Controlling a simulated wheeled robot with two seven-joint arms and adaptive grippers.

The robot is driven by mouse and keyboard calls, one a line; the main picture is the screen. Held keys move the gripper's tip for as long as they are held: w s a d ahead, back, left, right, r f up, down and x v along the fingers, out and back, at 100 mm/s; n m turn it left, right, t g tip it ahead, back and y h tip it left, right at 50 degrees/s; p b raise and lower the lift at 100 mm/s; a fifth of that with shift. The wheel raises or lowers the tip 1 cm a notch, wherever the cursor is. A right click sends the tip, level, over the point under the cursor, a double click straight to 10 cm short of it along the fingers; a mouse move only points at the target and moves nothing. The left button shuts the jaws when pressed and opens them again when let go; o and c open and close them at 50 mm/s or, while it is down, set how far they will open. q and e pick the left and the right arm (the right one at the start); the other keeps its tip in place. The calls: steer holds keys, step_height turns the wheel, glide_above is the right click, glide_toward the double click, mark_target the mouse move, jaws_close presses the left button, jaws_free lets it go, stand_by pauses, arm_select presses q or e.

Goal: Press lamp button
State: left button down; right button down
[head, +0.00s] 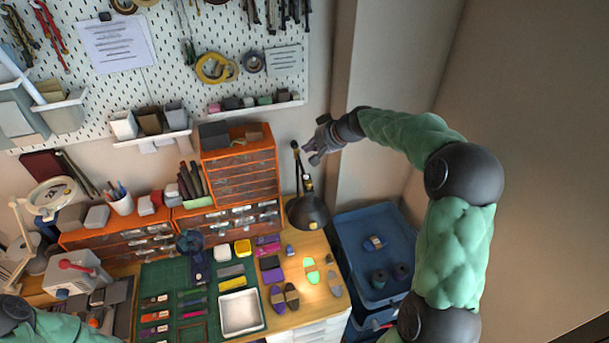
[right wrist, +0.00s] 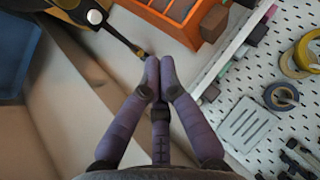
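A black desk lamp (head: 308,212) stands at the right end of the workbench, its shade tilted down over a brightly lit patch of bench. Its thin dark arm rises to near my right gripper (head: 312,152). In the right wrist view the lamp (right wrist: 118,36) shows as a dark arm with yellowish parts, its end close to my fingertips (right wrist: 160,68). I cannot tell whether they touch. The right fingers are drawn together with nothing between them. I cannot make out a button. Only part of my left arm shows at bottom left; its gripper is out of view.
An orange drawer unit (head: 240,168) stands left of the lamp. A pegboard (head: 180,60) with tools and tape rolls hangs behind. A blue bin (head: 352,225) is at the right. A white magnifier lamp (head: 50,197) is far left. Green mats and a white tray (head: 241,312) cover the bench.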

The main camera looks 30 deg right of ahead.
steer(key=b, duration=0.5)
glide_above(308, 178)
step_height(308, 178, down, 8)
steer(key=shift+d+f, duration=0.1)
steer(key=shift+d, duration=0.05)
steer(key=shift+w+f+b, duration=0.1)
steer(key=shift+f+b, duration=0.25)
steer(key=shift+b, duration=0.2)
stand_by(0.9)
steer(key=shift+f+b, duration=0.45)
steer(key=shift+b, duration=0.2)
steer(key=shift+f+b, duration=0.35)
steer(key=shift+b, duration=0.15)
stand_by(0.6)
stand_by(0.4)
steer(key=shift+r+p, duration=0.4)
steer(key=shift+r, duration=0.4)
